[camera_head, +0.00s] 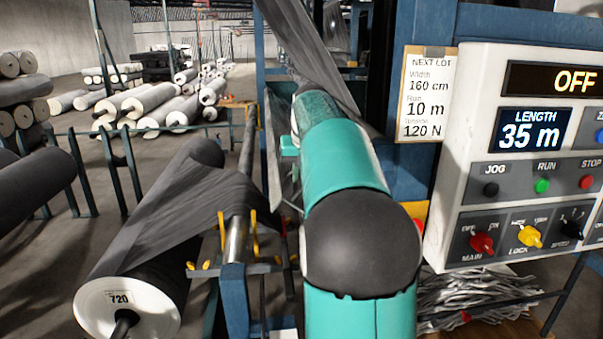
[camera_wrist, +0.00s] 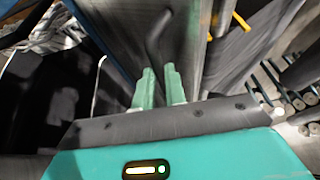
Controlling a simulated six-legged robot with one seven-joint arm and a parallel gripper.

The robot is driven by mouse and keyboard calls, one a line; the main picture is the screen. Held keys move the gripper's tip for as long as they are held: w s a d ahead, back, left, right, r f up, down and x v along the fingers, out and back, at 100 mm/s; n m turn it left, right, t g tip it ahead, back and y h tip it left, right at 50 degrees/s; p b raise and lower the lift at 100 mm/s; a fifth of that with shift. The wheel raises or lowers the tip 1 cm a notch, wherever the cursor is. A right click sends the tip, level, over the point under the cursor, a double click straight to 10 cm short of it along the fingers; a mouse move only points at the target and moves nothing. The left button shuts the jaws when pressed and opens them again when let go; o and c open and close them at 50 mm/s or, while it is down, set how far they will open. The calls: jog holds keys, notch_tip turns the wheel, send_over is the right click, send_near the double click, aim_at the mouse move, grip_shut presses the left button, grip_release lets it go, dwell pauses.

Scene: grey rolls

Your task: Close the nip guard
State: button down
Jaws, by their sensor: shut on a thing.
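In the wrist view, my gripper (camera_wrist: 159,73) has its two pale green fingers close together. They are shut on a thin grey bent handle (camera_wrist: 157,38) that rises between them in front of a grey sheet-like panel. I take this handle to be on the nip guard, but the guard's full outline and its angle cannot be made out. In the head view, my teal arm reaches forward into the blue machine frame and hides the fingers and most of the guard area.
The control panel (camera_head: 520,210) stands at the right, its displays reading OFF and LENGTH 35 m. A clipboard (camera_head: 425,95) hangs beside it. A large grey roll (camera_head: 150,270) lies at the left, its web running toward the frame. Blue posts (camera_head: 236,290) stand close to my arm.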

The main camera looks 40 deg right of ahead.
jog(key=shift+w+a+f, duration=0.3)
jog(key=shift+a, duration=0.15)
jog(key=w+a+f+g+h, duration=0.1)
jog(key=f, duration=0.1)
jog(key=w+a+f+n+g+h, duration=0.1)
jog(key=a+f+h, duration=0.1)
jog(key=w+a+f+g+h, duration=0.1)
jog(key=a+f, duration=0.1)
jog(key=f, duration=0.1)
jog(key=shift+w+h, duration=0.15)
jog(key=shift+h, duration=0.25)
jog(key=shift+w+a+f, duration=0.15)
jog(key=shift+a+f, duration=0.05)
jog(key=shift+f, duration=0.45)
jog(key=shift+w+a+f, duration=0.1)
jog(key=shift+a+f, duration=0.05)
jog(key=shift+f, duration=0.45)
jog(key=shift+a+f, duration=0.1)
jog(key=shift+f, duration=0.05)
jog(key=c, duration=1.5)
grip_release()
jog(key=shift+w+f, duration=0.1)
jog(key=shift+o, duration=0.2)
send_near(272, 199)
jog(key=a, duration=0.2)
jog(key=shift+w+f, duration=0.2)
jog(key=shift+w, duration=0.15)
